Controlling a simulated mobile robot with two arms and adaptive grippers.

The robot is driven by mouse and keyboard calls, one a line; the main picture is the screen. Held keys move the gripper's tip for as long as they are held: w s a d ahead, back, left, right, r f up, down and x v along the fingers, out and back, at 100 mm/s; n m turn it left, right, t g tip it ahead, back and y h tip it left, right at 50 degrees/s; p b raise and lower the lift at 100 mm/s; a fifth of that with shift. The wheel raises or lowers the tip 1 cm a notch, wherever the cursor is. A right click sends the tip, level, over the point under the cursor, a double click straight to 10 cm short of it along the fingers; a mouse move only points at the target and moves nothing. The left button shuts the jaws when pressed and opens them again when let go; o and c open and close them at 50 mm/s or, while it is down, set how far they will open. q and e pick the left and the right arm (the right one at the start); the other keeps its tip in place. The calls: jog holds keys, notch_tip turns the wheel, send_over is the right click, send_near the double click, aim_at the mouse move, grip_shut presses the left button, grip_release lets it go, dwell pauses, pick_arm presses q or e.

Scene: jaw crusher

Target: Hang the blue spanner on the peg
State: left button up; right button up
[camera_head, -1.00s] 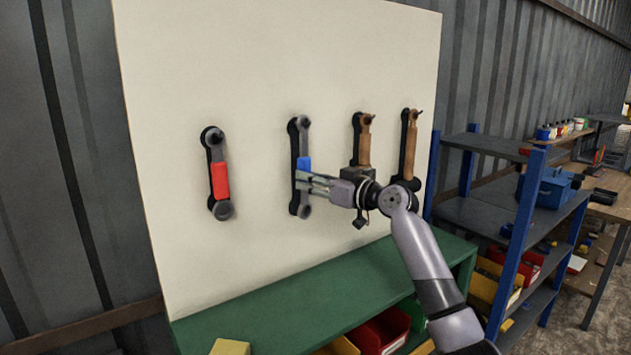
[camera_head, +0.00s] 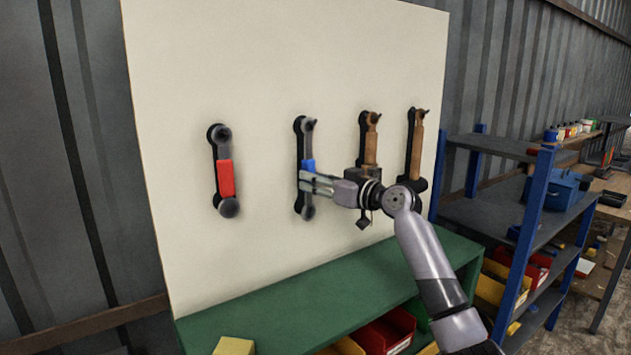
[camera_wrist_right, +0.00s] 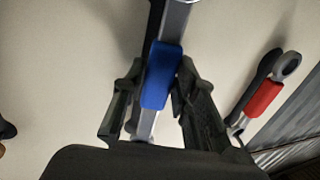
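The blue spanner (camera_head: 307,166) is upright in front of its dark outline on the pale board, grey with a blue middle. Its upper end overlaps the dark peg (camera_head: 313,122); I cannot tell whether the ring is around it. My right gripper (camera_head: 305,181) reaches in from the right at the spanner's middle. In the right wrist view the fingers (camera_wrist_right: 160,88) are on both sides of the blue part (camera_wrist_right: 161,76), close against it, and look shut on it. The spanner's upper end is cut off there. My left gripper is not in view.
A red spanner (camera_head: 226,179) hangs to the left on the board (camera_head: 265,60). Two brown-handled hammers (camera_head: 370,145) (camera_head: 415,147) hang to the right, close to my right wrist. A green shelf unit (camera_head: 290,318) stands below. A blue-posted shelf (camera_head: 527,225) stands at right.

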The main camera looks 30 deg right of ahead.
jog(key=o, duration=0.5)
jog(key=shift+c, duration=0.2)
jog(key=v, duration=1.2)
